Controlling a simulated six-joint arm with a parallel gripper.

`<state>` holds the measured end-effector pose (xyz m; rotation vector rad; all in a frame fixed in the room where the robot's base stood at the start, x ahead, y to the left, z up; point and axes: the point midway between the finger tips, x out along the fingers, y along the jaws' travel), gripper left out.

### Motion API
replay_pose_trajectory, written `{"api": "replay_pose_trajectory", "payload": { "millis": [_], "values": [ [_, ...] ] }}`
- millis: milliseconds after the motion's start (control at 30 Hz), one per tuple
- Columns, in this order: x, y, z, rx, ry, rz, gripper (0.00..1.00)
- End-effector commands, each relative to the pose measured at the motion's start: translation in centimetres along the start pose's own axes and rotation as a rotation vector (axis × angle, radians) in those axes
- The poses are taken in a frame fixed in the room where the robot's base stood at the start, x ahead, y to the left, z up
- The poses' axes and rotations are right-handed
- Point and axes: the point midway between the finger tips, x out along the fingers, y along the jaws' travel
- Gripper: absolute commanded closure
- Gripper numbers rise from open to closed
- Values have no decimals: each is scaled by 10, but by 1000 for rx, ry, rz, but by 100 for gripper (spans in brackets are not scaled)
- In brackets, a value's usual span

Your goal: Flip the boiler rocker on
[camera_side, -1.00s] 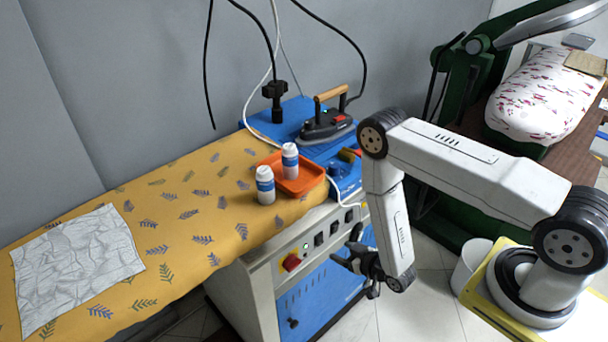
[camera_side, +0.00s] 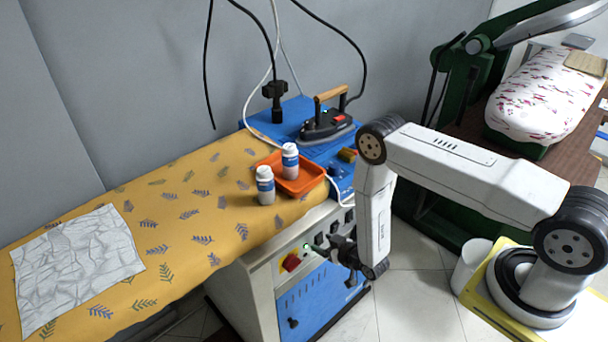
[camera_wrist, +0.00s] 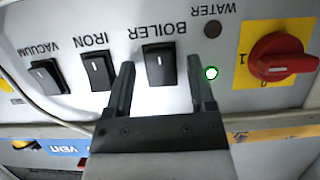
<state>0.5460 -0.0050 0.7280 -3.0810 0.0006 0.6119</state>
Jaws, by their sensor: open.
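The boiler rocker (camera_wrist: 159,64) is a black switch with a white mark, under the upside-down label BOILER in the wrist view. My gripper (camera_wrist: 160,85) is open, with its two black fingers on either side of the rocker in that view. In the side view my gripper (camera_side: 325,247) is close to the front panel (camera_side: 268,270), at the switches. The rocker cannot be made out clearly there. Whether the fingers touch the panel, I cannot tell.
The iron rocker (camera_wrist: 98,71) and vacuum rocker (camera_wrist: 48,77) sit left of it in the wrist view. A lit green lamp (camera_wrist: 211,73) and a red rotary knob (camera_wrist: 282,58) are to the right.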

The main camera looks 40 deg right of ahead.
Motion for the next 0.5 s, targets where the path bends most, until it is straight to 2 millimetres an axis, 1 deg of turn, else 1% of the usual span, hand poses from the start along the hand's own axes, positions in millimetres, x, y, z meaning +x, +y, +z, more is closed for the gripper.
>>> {"api": "replay_pose_trajectory", "payload": {
  "millis": [167, 200, 267, 300, 367, 400, 433, 500],
  "values": [
    [0, 0, 0, 0, 0, 0, 29],
    [0, 0, 0, 0, -1, 0, 33],
    [0, 0, 0, 0, -1, 0, 52],
    [0, 0, 0, 0, -1, 0, 64],
    [0, 0, 0, 0, -1, 0, 83],
    [0, 0, 0, 0, -1, 0, 96],
    [0, 0, 0, 0, -1, 0, 100],
    [0, 0, 0, 0, -1, 0, 100]
  ]
}}
